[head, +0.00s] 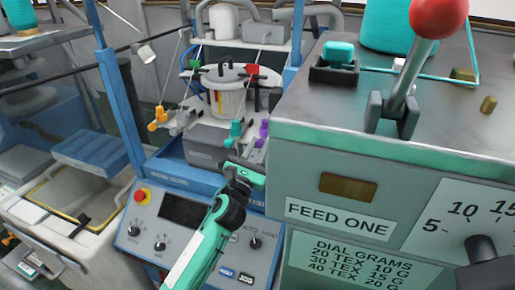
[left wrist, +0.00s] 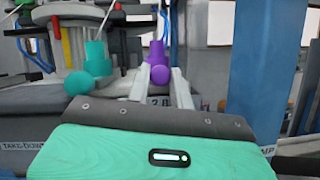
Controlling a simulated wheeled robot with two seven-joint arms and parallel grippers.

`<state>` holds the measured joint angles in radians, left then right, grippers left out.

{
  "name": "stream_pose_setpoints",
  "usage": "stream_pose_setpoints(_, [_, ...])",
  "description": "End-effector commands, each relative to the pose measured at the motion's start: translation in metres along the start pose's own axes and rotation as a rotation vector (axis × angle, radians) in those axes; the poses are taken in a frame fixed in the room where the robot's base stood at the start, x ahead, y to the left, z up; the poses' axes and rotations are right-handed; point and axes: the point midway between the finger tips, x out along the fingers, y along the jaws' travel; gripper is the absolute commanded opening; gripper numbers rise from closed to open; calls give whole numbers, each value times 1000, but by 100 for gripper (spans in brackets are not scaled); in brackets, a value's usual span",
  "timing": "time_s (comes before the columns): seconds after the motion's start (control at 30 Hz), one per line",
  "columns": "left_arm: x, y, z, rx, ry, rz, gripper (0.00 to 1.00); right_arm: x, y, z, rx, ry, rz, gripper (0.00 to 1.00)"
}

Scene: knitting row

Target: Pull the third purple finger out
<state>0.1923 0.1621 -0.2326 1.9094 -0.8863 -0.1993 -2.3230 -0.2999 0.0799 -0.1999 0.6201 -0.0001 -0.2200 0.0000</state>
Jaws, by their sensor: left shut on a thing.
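A purple finger (left wrist: 158,60) with a rounded lower end stands between the two pale jaws of my left gripper (left wrist: 160,80) in the left wrist view. The jaws are shut on it, and they cover its sides. In the head view small purple fingers (head: 264,128) show at the right side of the knitting head, partly hidden by the feed box; I cannot tell which is the third. My left gripper (head: 246,172) is just below them. My right gripper is not in view.
An orange finger (head: 157,120) is at the machine's left. A feed box (head: 400,150) with a red-knobbed lever (head: 438,18) blocks the right. A blue post (head: 118,90) rises at left.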

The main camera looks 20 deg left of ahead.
Motion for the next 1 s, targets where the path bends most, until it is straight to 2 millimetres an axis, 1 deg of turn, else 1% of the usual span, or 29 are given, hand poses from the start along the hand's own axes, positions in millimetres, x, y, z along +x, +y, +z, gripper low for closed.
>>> stream_pose_setpoints(0.3, [-29,0,11,1,2,-1,0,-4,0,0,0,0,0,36])
stream_pose_setpoints(0.53, [-30,-1,11,-1,2,-1,0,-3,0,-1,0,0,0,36])
stream_pose_setpoints(0.57, [-30,-1,11,-1,2,-1,24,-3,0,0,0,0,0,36])
stream_pose_setpoints(0.6, [-30,-1,11,-1,2,-1,32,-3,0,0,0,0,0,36])
stream_pose_setpoints(0.67, [-30,-1,11,-1,2,-1,44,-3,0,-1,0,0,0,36])
stream_pose_setpoints(0.9, [-29,0,11,0,1,0,44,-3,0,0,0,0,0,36])
stream_pose_setpoints(1.0, [-32,0,11,0,1,-1,44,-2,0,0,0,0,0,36])
